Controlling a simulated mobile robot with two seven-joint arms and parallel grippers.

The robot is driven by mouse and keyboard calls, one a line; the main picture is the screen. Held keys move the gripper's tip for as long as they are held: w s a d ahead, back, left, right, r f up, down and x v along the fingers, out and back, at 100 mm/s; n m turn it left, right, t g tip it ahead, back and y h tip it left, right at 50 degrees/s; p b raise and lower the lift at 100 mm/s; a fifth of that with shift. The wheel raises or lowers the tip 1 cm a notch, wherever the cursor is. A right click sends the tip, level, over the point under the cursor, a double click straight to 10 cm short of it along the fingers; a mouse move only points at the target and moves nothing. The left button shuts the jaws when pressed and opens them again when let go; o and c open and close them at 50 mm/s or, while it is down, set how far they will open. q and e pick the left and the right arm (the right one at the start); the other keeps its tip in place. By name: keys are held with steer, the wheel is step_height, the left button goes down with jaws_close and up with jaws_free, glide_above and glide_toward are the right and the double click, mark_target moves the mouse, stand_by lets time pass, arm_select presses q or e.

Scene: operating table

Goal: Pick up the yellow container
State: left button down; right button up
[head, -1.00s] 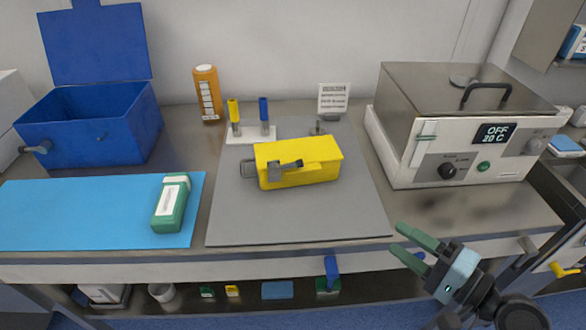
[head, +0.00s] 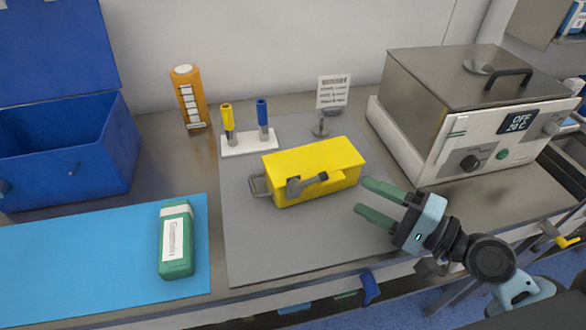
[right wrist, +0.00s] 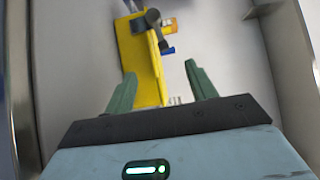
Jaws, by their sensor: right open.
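The yellow container (head: 330,165) is a closed box with grey latches. It lies on the grey mat (head: 265,245) in the middle of the table. My right gripper (head: 367,200) is open and empty, just right of the container's right end and apart from it. In the right wrist view, the yellow container (right wrist: 140,62) lies beyond the gap between the two green fingers (right wrist: 158,80), nearer the left finger. My left gripper is not in the head view.
A green bottle (head: 177,240) lies on the blue mat (head: 90,265) at left. A blue open bin (head: 65,150), an orange bottle (head: 190,98), a rack with two pipette-like tools (head: 248,143) and a sign (head: 332,92) stand behind. A water bath (head: 470,110) stands right of the mat.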

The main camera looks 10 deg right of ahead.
mark_target(325, 180)
steer(key=shift+w+a+r+p, duration=0.2)
steer(key=shift+w+a+p, duration=0.3)
steer(key=shift+w, duration=0.05)
steer(key=shift+w+a, duration=0.3)
steer(key=shift+f, duration=0.15)
steer(key=p+x, duration=0.2)
steer(key=x, duration=0.2)
steer(key=shift+w+a, duration=0.1)
steer(key=shift+a, duration=0.25)
steer(key=shift+w+a, duration=0.25)
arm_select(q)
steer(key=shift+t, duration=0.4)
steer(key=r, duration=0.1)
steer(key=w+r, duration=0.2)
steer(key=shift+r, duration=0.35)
arm_select(e)
steer(key=shift+s, duration=0.1)
